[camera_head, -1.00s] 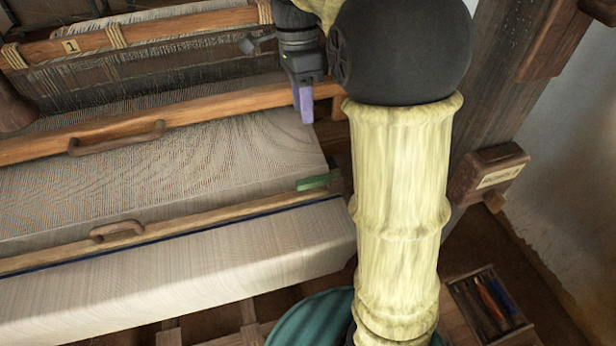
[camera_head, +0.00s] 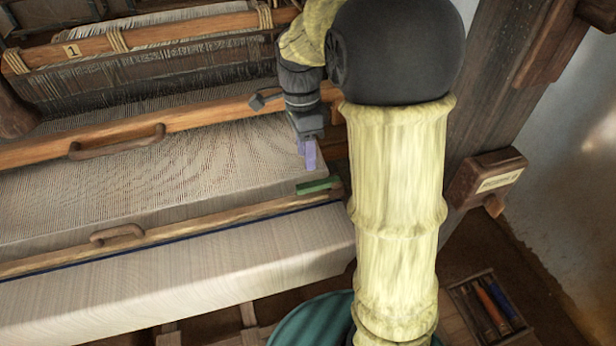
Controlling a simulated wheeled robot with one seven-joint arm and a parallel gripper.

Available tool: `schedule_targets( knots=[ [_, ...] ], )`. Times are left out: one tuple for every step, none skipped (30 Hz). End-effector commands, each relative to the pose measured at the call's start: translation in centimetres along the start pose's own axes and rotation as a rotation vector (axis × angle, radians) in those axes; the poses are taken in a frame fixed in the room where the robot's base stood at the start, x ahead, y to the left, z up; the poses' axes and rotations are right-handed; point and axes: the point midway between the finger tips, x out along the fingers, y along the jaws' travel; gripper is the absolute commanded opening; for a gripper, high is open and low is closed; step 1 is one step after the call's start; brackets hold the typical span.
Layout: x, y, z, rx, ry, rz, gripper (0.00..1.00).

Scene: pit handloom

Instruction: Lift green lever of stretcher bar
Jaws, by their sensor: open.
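The green lever (camera_head: 319,185) sits at the right end of the wooden stretcher bar (camera_head: 210,221), which lies across the pale cloth near its front. My gripper (camera_head: 309,158) has purple fingers and points down just above and behind the green lever. It is open with nothing between its fingers, and a small gap seems to show between the fingertips and the lever. My arm hides what lies just right of the bar's end.
A wooden beam with a handle (camera_head: 117,143) crosses the cloth behind the bar. The bar has its own wooden handle (camera_head: 117,234). A small wooden box with a label (camera_head: 490,180) is on the post at right. A tool tray (camera_head: 487,308) lies low at right.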

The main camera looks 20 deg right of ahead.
Motion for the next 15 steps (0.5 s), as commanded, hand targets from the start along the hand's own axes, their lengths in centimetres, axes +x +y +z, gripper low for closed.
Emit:
schedule_targets(
  knots=[
    [0.9,0.1,0.0,0.000,0.000,0.006,0.40],
    [1.5,0.1,0.0,0.000,0.000,0.006,0.40],
    [2.2,0.1,0.0,0.000,0.000,0.006,0.40],
    [2.7,0.1,0.0,0.000,0.000,0.006,0.40],
    [3.2,0.1,0.0,0.000,0.000,0.006,0.40],
    [3.9,0.1,0.0,0.001,0.000,0.005,0.40],
    [4.4,0.1,0.0,0.001,0.000,0.006,0.40],
    [5.0,0.1,0.0,0.001,0.000,0.006,0.40],
    [5.5,0.1,0.0,0.001,0.000,0.005,0.40],
    [6.0,0.1,0.0,0.000,0.000,0.005,0.40],
    [6.3,0.1,0.0,0.000,0.000,0.004,0.40],
    [6.8,0.1,0.0,0.000,0.000,0.004,0.40],
    [7.0,0.1,0.0,0.000,0.000,0.003,0.40],
    [7.3,0.1,0.0,0.000,0.000,0.003,0.40],
    [7.5,0.1,0.0,0.000,0.000,0.003,0.40]
  ],
)
